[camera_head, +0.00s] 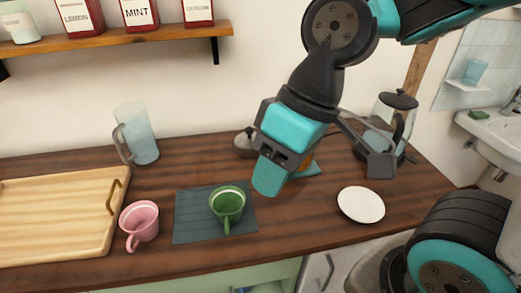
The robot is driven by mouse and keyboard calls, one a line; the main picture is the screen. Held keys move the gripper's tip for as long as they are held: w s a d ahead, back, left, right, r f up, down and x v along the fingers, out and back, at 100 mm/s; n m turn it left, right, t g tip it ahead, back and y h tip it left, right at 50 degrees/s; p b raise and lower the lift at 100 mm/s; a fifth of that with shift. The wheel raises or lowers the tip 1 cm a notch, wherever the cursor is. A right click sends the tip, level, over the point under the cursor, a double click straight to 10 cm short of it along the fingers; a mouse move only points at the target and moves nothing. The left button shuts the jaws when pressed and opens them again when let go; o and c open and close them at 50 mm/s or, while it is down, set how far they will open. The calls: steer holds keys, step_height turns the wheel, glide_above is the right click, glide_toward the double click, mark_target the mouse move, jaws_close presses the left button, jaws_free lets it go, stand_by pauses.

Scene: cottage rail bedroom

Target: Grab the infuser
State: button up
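I cannot clearly pick out the infuser. A small grey domed object with a knob (243,142) stands behind my gripper, partly hidden, and I cannot tell whether it is the infuser. An amber item (307,164) on a teal mat (313,172) shows only in part behind my gripper. My gripper (325,182) hangs over the counter with its fingers wide apart, one teal tip at left and a grey one at right. Nothing is seen held between them.
A green cup (227,204) sits on a slate mat (187,220). A pink cup (140,222), wooden tray (50,215) and frosted pitcher (138,135) are at left. A white plate (361,204) and glass pot (398,112) are at right. A shelf (120,40) hangs above.

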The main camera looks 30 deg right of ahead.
steer(key=w+d+r+m+t+h+b, duration=0.15)
steer(key=w+d+m, duration=0.35)
steer(key=w+d, duration=0.5)
steer(key=w+d+r+m+t+h, duration=0.1)
steer(key=w+d+m+t+h, duration=0.3)
steer(key=w+d, duration=0.7)
steer(key=shift+w+d+f+m+g+y+p, duration=0.3)
steer(key=shift+w+f, duration=0.6)
steer(key=shift+f, duration=1.7)
steer(key=shift+w+d+f+n+y+p, duration=0.15)
steer(key=shift+w+f+y+p, duration=0.45)
steer(key=shift+f, duration=2)
steer(key=shift+w+d+f+m+g+y+p, duration=0.2)
steer(key=shift+w+f+p, duration=0.3)
steer(key=shift+w+f, duration=1.4)
steer(key=shift+s+f, duration=0.7)
jaws_close()
